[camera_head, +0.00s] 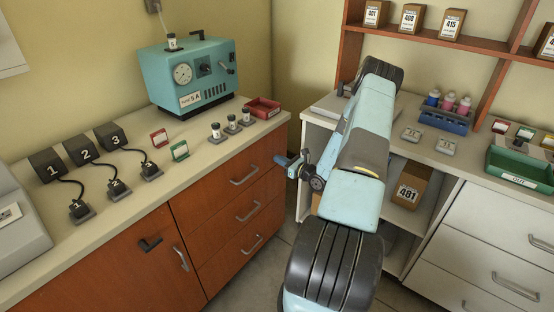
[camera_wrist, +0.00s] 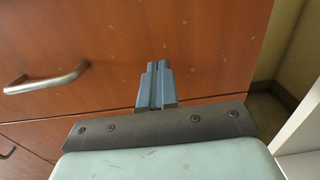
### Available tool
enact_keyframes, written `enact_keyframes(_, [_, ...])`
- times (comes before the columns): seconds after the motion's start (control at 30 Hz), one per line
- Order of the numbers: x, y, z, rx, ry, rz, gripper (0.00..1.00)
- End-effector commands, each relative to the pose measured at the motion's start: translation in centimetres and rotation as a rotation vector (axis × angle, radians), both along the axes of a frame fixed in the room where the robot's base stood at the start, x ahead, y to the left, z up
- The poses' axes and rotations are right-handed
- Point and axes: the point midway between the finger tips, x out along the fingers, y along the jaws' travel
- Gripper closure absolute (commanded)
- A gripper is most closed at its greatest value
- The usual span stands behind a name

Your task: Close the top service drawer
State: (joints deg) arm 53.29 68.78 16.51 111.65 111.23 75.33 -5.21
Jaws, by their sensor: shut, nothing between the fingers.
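The top drawer (camera_head: 225,187) is the upper of three red-brown fronts in the left cabinet. Its front looks about flush with the fronts below, though a small gap cannot be ruled out. Its metal handle (camera_head: 245,176) also shows at the left of the wrist view (camera_wrist: 46,80). My gripper (camera_head: 281,160) is at the right end of this front, near its upper edge. In the wrist view its blue-grey fingers (camera_wrist: 157,72) are shut with nothing between them, and point at the wooden front right of the handle. Whether the tips touch it cannot be told.
The counter (camera_head: 205,155) above holds a teal device (camera_head: 190,75), a red tray (camera_head: 263,107) and several small vials near its front edge. A white shelf unit (camera_head: 310,130) stands close right of my gripper. Floor shows between the cabinets.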

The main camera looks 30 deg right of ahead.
Motion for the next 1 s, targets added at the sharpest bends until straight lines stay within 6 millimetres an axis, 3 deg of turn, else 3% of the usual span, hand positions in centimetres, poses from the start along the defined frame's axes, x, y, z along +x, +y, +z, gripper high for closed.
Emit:
enact_keyframes(0.3, [-6.0, -2.6, -0.1, 0.001, 0.003, -0.003, 1.00])
enact_keyframes(0.5, [-8.6, -3.7, -0.1, 0.002, 0.003, -0.003, 1.00])
enact_keyframes(0.87, [-9.7, -4.1, -0.1, 0.001, 0.003, -0.001, 1.00])
enact_keyframes(1.0, [-9.3, -3.4, 1.1, -0.022, -0.002, 0.035, 1.00])
